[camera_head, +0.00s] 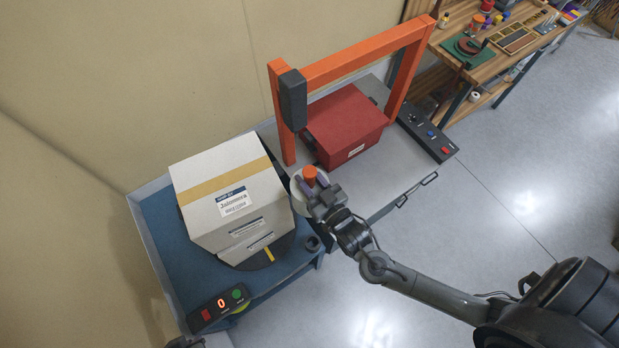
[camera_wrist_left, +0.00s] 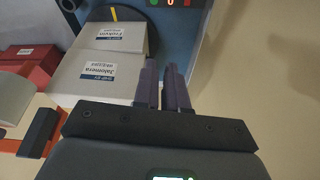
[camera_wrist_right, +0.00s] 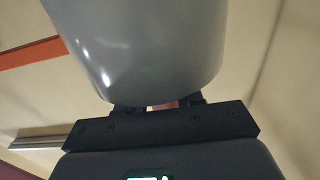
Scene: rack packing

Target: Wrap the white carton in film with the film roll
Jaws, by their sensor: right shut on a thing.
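A white carton (camera_head: 212,180) with a tan tape strip and a label sits on another pale box (camera_head: 262,250) on the dark turntable (camera_head: 286,254). Both boxes' labels show in the left wrist view, the upper carton (camera_wrist_left: 105,75) nearer. My right gripper (camera_head: 318,195) is shut on the film roll (camera_head: 297,187), with its orange end up, beside the carton's right side. The grey-white roll (camera_wrist_right: 135,50) fills the top of the right wrist view. I see no film on the carton. My left gripper (camera_wrist_left: 165,85) is empty, its fingers close together, apart from the boxes.
A red box (camera_head: 345,122) stands under an orange frame (camera_head: 365,55) on a grey table. A control box with a red display (camera_head: 220,303) sits at the blue stand's front edge. A wooden bench (camera_head: 500,40) is at the back right. Open floor lies to the right.

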